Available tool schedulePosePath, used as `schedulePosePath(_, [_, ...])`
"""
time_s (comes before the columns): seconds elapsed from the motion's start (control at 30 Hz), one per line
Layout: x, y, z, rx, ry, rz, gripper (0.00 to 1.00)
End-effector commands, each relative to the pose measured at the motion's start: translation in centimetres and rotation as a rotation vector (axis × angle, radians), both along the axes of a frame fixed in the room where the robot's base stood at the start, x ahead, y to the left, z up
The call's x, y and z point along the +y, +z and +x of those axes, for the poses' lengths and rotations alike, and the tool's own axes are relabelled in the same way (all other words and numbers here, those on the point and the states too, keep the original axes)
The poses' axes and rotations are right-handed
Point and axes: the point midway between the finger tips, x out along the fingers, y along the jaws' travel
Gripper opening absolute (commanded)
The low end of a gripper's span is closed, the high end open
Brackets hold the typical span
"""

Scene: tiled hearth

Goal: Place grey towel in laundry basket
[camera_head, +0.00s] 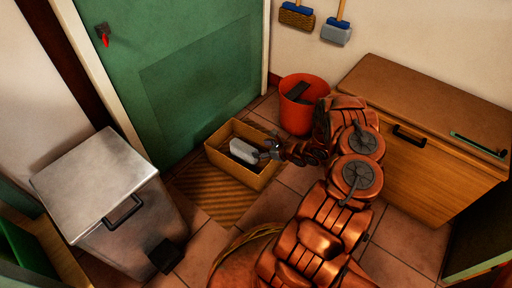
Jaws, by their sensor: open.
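A light grey, rounded bundle (243,151), which looks like the grey towel, lies in an open tan box (262,181) on the floor in front of the green door. My gripper (266,150) is open at the right end of the bundle, over the box. I cannot tell whether its fingers touch the bundle. I cannot tell for sure which container is the laundry basket. A curved, straw-coloured rim (240,238) shows at the bottom, partly hidden by my arm, and may belong to a basket.
A red bin (296,118) with a dark thing inside stands behind the box. A wooden cabinet (425,125) is at the right, a metal pedal bin (115,205) at the left. A striped mat (207,192) lies before the green door (190,75). Brushes hang on the wall.

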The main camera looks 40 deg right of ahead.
Motion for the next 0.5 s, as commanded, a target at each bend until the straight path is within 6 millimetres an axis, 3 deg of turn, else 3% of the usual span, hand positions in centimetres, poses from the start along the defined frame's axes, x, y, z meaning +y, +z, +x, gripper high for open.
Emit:
schedulePosePath(0.23, [-1.4, 0.6, -0.5, 0.07, -0.053, 0.009, 0.82])
schedulePosePath(0.5, [-6.8, 3.8, -0.3, 0.311, -0.368, 0.063, 0.82])
